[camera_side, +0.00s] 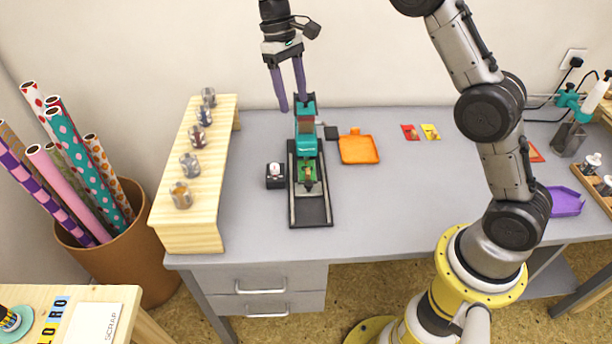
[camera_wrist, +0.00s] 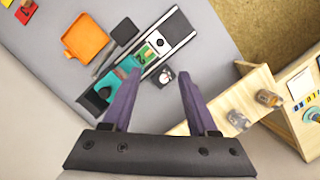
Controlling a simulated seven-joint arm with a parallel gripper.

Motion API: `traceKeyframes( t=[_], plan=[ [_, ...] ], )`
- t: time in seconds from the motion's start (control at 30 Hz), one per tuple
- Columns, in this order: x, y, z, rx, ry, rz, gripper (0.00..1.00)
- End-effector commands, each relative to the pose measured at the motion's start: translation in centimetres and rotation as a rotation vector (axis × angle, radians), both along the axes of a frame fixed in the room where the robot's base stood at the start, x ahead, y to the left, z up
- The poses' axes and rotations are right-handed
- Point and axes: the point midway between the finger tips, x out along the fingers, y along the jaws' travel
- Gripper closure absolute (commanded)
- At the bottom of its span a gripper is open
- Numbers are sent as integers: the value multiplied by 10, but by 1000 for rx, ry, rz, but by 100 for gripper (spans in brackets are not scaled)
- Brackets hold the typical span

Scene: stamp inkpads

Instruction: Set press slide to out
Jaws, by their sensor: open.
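The press is a teal body (camera_side: 305,125) on a dark rail base (camera_side: 312,212) that runs from the back of the grey desk toward its front edge. A small green slide piece (camera_side: 307,171) sits on the rails below the teal head. In the wrist view the teal press (camera_wrist: 122,82) and the green slide piece (camera_wrist: 146,54) lie beyond the fingers. My gripper (camera_side: 291,104) is open and empty, with its purple fingers pointing down at the back of the press.
A small black block with a white knob (camera_side: 275,174) stands left of the rails. An orange tray (camera_side: 359,150) and a dark pad (camera_side: 331,132) lie to the right. A wooden rack (camera_side: 205,165) with several stamps stands at the left. The desk in front is clear.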

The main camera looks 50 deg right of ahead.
Motion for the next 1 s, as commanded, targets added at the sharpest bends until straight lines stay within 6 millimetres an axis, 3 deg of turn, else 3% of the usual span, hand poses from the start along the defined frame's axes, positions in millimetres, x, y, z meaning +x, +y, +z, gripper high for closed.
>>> traceKeyframes(
  t=[0.03, 0.2, 0.57, 1.0],
  plan=[
    [8, 1, -22, -1, 34, 1, 41],
    [15, 2, -74, -2, 118, 3, 41],
    [2, 3, -116, -3, 163, 5, 41],
    [-30, 3, -193, -3, 162, 5, 41]
  ],
)
